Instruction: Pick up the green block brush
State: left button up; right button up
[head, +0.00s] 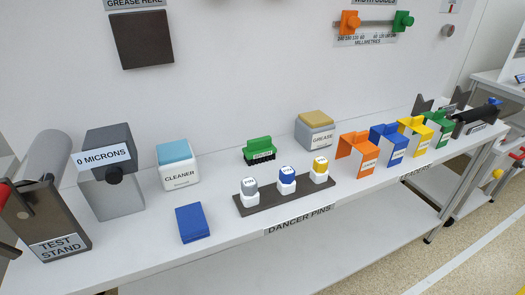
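The green block brush (259,149) lies on the white bench, behind the row of dancer pins and left of the grease box. It has a green back on top, dark bristles below and a small label on its front. Nothing touches it. Neither my left nor my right gripper shows in the head view.
The white bench (133,239) also holds a cleaner box (178,167), a blue block (192,223), the dark dancer pin tray (296,200) with three pins, a grease box (316,132), coloured brackets (358,155) and a test stand (50,212). Clear surface lies around the brush.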

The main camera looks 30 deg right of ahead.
aim_at(260, 150)
jog(key=z, duration=1)
